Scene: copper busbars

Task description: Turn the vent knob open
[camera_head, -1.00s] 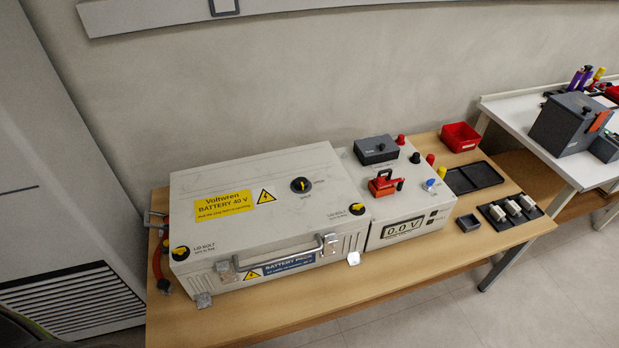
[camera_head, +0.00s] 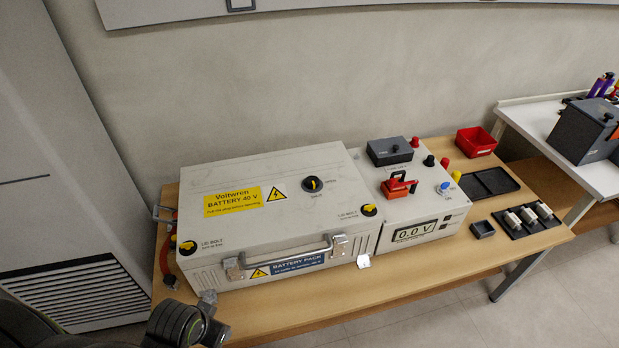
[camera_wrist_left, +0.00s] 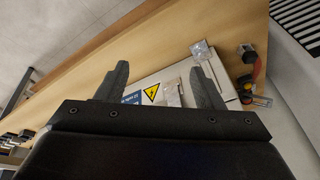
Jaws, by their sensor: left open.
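The vent knob (camera_head: 313,184) is a round black knob with a yellow mark, on top of the large grey battery box (camera_head: 225,170). Small lettering stands beside it, too small to read surely. My left arm enters the head view at the bottom left, dark and near the box's front left corner, well away from the knob. In the left wrist view my left gripper (camera_wrist_left: 160,68) is open with nothing between its fingers. Beyond it show the box's lightning label (camera_wrist_left: 151,93) and the table (camera_wrist_left: 150,38). The knob is not visible there. My right gripper is not in view.
Black-yellow lid bolts (camera_head: 187,247) and a metal carry handle (camera_head: 280,258) stand out on the box. A meter unit (camera_head: 415,232) with a red switch (camera_head: 398,185) adjoins it on the right. The wooden table's front strip (camera_head: 300,310) is mostly bare.

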